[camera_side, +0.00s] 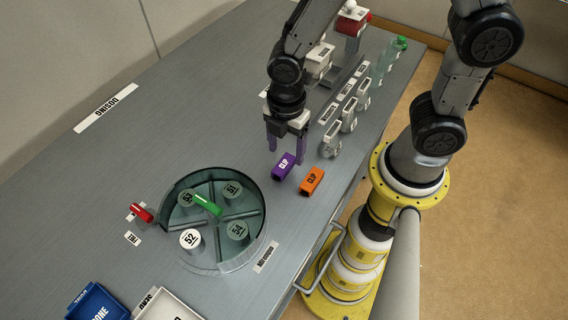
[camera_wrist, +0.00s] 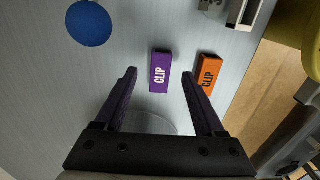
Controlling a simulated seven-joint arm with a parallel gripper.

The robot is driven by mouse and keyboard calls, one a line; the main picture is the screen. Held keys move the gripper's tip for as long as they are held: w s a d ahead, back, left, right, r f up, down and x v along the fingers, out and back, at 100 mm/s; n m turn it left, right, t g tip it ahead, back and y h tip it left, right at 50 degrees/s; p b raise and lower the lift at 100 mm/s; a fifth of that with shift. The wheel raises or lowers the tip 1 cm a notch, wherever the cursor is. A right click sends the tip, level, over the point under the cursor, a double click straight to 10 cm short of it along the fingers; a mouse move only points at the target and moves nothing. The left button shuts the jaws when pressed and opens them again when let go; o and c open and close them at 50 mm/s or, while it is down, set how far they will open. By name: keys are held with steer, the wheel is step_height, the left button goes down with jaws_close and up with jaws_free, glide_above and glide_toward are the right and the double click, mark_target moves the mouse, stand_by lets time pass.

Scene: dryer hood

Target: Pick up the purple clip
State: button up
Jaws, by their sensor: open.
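The purple clip (camera_side: 283,167) is a small block with a white "CLIP" label, lying on the grey table. In the wrist view the purple clip (camera_wrist: 160,72) lies ahead of the fingertips, roughly between their lines. My gripper (camera_side: 286,151) is open and empty, with its purple fingers pointing down close to the clip. In the wrist view my gripper (camera_wrist: 158,74) shows both fingers spread apart. I cannot tell the exact height of the fingertips above the table.
An orange clip (camera_side: 311,181) lies just right of the purple one. A round divided glass container (camera_side: 262,232) with labelled jars stands at the front left. Several labelled holders (camera_side: 349,115) line the right side. A red item (camera_side: 142,212) and blue tray (camera_side: 97,303) are at left.

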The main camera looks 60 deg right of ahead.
mark_target(286, 161)
steer(key=shift+f, duration=1.5)
steer(key=shift+c, duration=0.2)
jaws_close()
